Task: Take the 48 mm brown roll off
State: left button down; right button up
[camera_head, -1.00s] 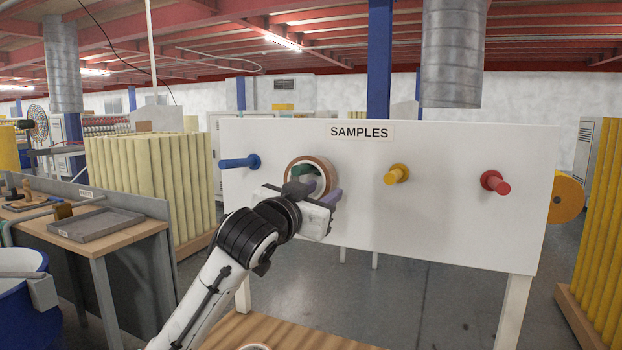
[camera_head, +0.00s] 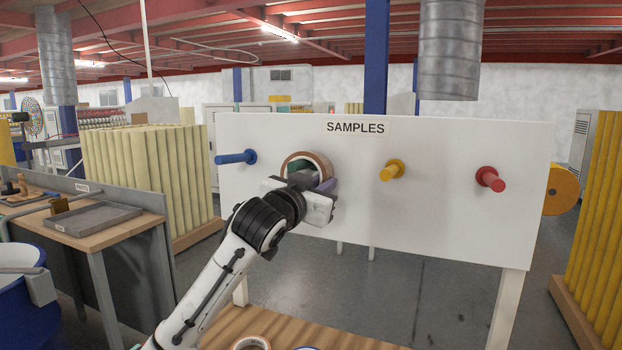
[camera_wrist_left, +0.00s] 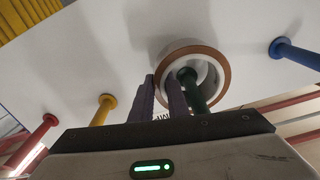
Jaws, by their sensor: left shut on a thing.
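The brown roll (camera_head: 306,154) is a brown ring with a pale core, around the green peg (camera_head: 294,169) on the white SAMPLES board (camera_head: 440,220). My left gripper (camera_head: 322,184) is in front of the roll and covers its lower part in the head view. In the left wrist view, the gripper (camera_wrist_left: 163,98) is shut on the wall of the roll (camera_wrist_left: 222,70), with the green peg (camera_wrist_left: 192,92) still inside the ring. My right gripper is out of view.
A blue peg (camera_head: 236,157), a yellow peg (camera_head: 392,170) and a red peg (camera_head: 490,180) stick out of the board, all bare. A wooden surface (camera_head: 290,330) with another brown roll (camera_head: 250,343) lies below. A side table (camera_head: 120,232) with a grey tray stands at left.

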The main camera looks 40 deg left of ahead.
aim_at(322, 168)
pick_arm(q)
jog(key=shift+r, duration=0.1)
jog(key=shift+a+r, duration=0.1)
jog(key=shift+r, duration=0.25)
jog(key=shift+s+d+r+b, duration=0.1)
jog(key=shift+s+r+b, duration=0.15)
jog(key=shift+r, duration=0.4)
jog(key=shift+s+d+r+b, duration=0.1)
jog(key=shift+s+r+b, duration=0.15)
jog(key=shift+r, duration=0.35)
jog(key=b+v, duration=0.2)
jog(key=v, duration=1.5)
